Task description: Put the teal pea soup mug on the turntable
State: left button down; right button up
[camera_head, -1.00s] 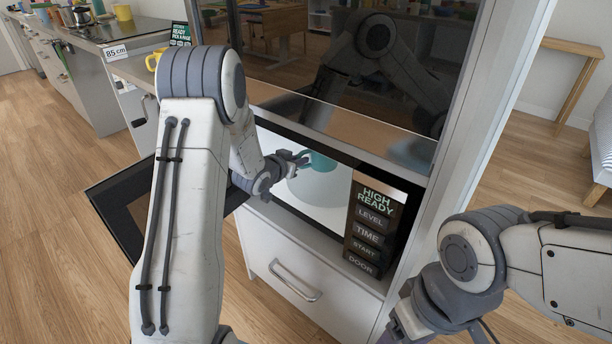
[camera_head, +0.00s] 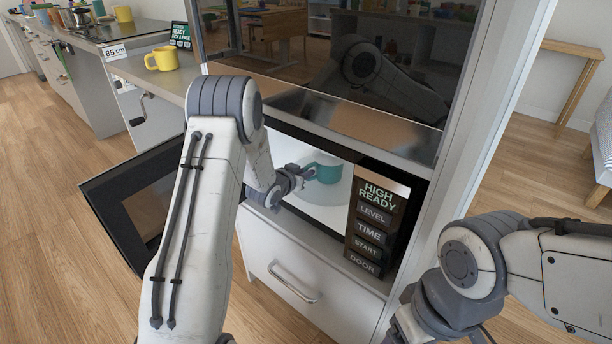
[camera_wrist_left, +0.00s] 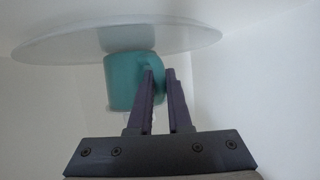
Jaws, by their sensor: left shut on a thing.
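The teal mug (camera_head: 325,171) is inside the open microwave, upright in the head view. My left gripper (camera_head: 305,172) reaches in from the left and is shut on its handle. In the left wrist view the fingers (camera_wrist_left: 161,72) close around the handle at the right side of the mug (camera_wrist_left: 122,85). The pale round turntable (camera_wrist_left: 55,45) shows behind and above the mug there, as the mug overlaps its edge. I cannot tell whether the mug's base touches the turntable. My right arm is at the lower right, its fingertips out of view.
The microwave door (camera_head: 112,212) hangs open on the left, partly behind my left arm. The control panel (camera_head: 372,225) bounds the opening on the right. A yellow mug (camera_head: 163,59) stands on the counter at the back left. A drawer (camera_head: 290,270) is below.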

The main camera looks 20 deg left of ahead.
pick_arm(q)
jog(key=shift+w+r, duration=0.1)
jog(key=shift+w, duration=0.05)
jog(key=shift+f, duration=0.2)
jog(key=c, duration=0.8)
grip_release()
jog(key=shift+c, duration=0.2)
jog(key=shift+s+r, duration=0.2)
jog(key=p+v, duration=0.2)
jog(key=v, duration=0.9)
jog(key=shift+s, duration=0.35)
